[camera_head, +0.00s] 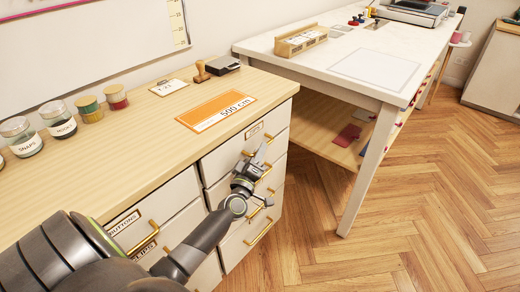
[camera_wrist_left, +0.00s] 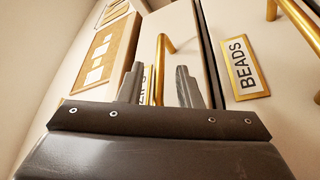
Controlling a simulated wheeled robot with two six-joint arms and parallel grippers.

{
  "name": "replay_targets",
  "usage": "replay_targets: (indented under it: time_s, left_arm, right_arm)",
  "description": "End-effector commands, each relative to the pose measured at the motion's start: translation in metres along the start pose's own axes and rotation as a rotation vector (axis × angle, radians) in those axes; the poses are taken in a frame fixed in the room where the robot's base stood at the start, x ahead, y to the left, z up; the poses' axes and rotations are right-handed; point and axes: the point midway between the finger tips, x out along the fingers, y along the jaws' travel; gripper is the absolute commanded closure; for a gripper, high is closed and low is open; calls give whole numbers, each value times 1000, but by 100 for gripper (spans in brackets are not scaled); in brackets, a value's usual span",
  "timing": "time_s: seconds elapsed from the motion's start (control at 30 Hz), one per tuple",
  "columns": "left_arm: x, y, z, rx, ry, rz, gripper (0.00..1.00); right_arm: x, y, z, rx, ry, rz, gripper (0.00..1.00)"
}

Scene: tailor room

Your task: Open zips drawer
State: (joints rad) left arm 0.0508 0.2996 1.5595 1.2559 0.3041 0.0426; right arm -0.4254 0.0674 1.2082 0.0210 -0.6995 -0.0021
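A white drawer cabinet (camera_head: 158,201) with a wooden top stands in front of me in the head view. My left gripper (camera_head: 260,156) is at the front of its right column, near the upper gold handles. In the left wrist view the left gripper (camera_wrist_left: 159,88) has its two fingers apart. A gold handle (camera_wrist_left: 165,44) shows just beyond the fingers; whether they touch it I cannot tell. A label partly hidden between the fingers cannot be read for sure. A label reading BEADS (camera_wrist_left: 240,68) is on the neighbouring drawer front. My right gripper is out of view.
Jars (camera_head: 58,121), an orange 500 cm card (camera_head: 216,110) and a stamp (camera_head: 202,72) are on the cabinet top. A white table (camera_head: 290,58) with a lower shelf stands close behind to the right. The wooden floor (camera_head: 430,200) at right is clear.

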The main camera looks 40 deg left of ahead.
Motion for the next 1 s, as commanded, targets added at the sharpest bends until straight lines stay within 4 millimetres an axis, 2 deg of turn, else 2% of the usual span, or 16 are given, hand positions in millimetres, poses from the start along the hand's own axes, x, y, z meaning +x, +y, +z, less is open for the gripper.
replay_targets:
  time_s: [0.17, 0.47, 0.7, 1.0]
  left_arm:
    - [13, 0, 0, 1, 0, 0, 68]
    - [15, 0, 0, 1, 0, -1, 68]
    - [15, 0, 0, 1, 0, -1, 99]
    - [15, 0, 0, 0, 0, -1, 100]
  right_arm:
    - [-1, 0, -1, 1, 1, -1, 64]
    - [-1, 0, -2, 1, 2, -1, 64]
    - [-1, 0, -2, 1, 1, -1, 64]
    - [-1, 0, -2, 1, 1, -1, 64]
